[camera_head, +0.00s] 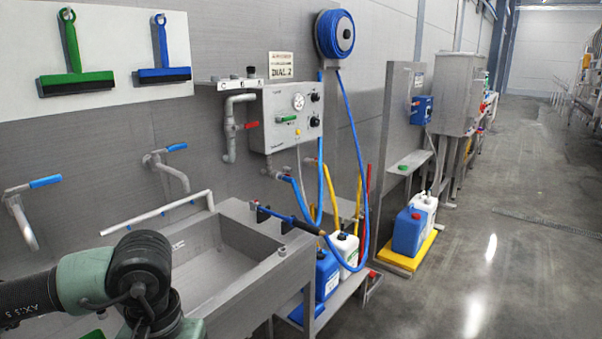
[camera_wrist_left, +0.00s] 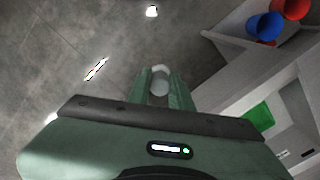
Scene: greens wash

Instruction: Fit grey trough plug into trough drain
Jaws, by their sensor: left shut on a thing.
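My left gripper (camera_wrist_left: 160,88) shows in the left wrist view, its two green fingers shut on a small round pale grey piece, the grey trough plug (camera_wrist_left: 160,82). The plug is held above the grey floor in that view. In the head view my left arm comes in at the lower left, beside the steel trough (camera_head: 282,268), and its gripper is out of the picture. The trough's inside is partly visible, but I cannot make out its drain. My right gripper is in neither view.
A white pipe (camera_head: 157,213) and wall taps (camera_head: 168,168) stand over the trough. A spray lance (camera_head: 290,219) lies across its right end. Blue and white canisters (camera_head: 327,273) stand beyond. The wrist view shows blue (camera_wrist_left: 265,27) and red (camera_wrist_left: 292,8) round objects. The floor (camera_head: 480,240) at right is open.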

